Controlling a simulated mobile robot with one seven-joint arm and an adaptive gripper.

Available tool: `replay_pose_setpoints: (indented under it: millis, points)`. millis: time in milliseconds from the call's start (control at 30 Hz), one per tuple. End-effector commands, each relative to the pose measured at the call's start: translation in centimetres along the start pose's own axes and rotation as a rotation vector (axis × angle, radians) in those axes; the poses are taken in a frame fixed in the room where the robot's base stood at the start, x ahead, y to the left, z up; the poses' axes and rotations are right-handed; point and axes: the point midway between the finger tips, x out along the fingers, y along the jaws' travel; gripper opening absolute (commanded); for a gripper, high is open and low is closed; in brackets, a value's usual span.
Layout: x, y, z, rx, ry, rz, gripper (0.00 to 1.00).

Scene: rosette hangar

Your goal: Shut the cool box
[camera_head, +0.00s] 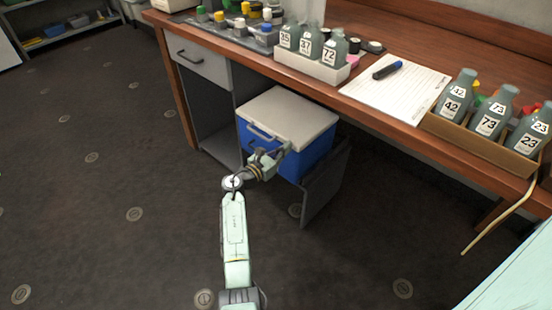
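The cool box (310,155) is blue with a pale grey lid (287,115). It stands under the front edge of the desk, partly jutting out. The lid lies over the top of the box and looks about level; I cannot tell whether it is fully down. My gripper (283,150) is at the front of the box, close under the lid's front edge. I cannot tell whether it touches the box or whether its fingers are apart. My arm hides part of the blue front.
A dark panel (326,183) stands out right of the box. The wooden desk (395,130) above carries a white rack (312,66), numbered bottles, a paper pad (395,88) with a marker, and a wooden crate (480,145). The carpet left of my arm is clear.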

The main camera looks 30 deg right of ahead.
Motion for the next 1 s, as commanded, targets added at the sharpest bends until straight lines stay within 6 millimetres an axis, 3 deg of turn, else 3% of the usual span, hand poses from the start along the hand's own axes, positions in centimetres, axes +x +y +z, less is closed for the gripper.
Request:
replay_pose_setpoints:
  millis: [300, 1000]
  points:
    - [2.1, 0.0, -0.1, -0.001, 0.0, 0.0, 0.0]
    - [2.1, 0.0, 0.3, 0.003, -0.001, 0.001, 0.0]
